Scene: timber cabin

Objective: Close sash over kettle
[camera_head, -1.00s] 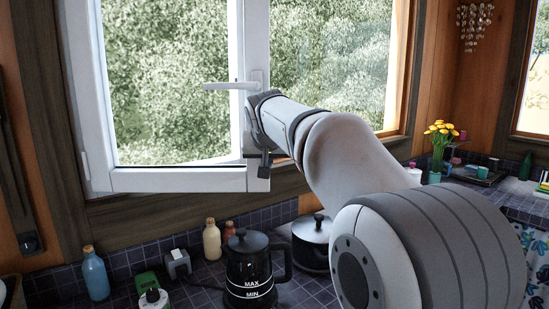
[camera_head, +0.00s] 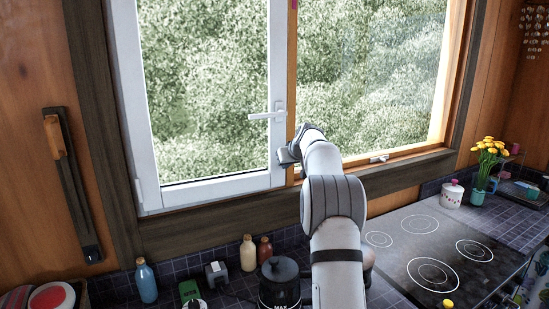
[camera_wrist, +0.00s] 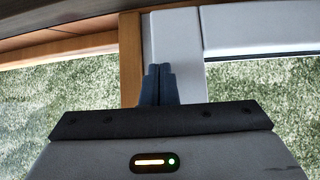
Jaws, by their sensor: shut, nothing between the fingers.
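The white-framed sash (camera_head: 222,188) stands nearly in line with the wooden window frame, its free edge beside the wooden post (camera_head: 292,70). I cannot tell whether it is fully seated. Its lever handle (camera_head: 266,116) points left. My gripper (camera_head: 284,157) is at the lower free edge of the sash, below the handle. In the wrist view its dark fingers (camera_wrist: 159,72) are together and empty, against or just in front of the white sash stile (camera_wrist: 177,38). The black kettle (camera_head: 279,270) stands on the counter below, partly cut off by the picture's lower edge.
Bottles, a blue one (camera_head: 146,281) and a cream one (camera_head: 248,253), stand left of the kettle. A cooktop (camera_head: 410,255) lies to the right. Yellow flowers (camera_head: 489,147) and a white pot (camera_head: 452,194) stand behind it. The wooden sill (camera_head: 215,213) runs under the sash.

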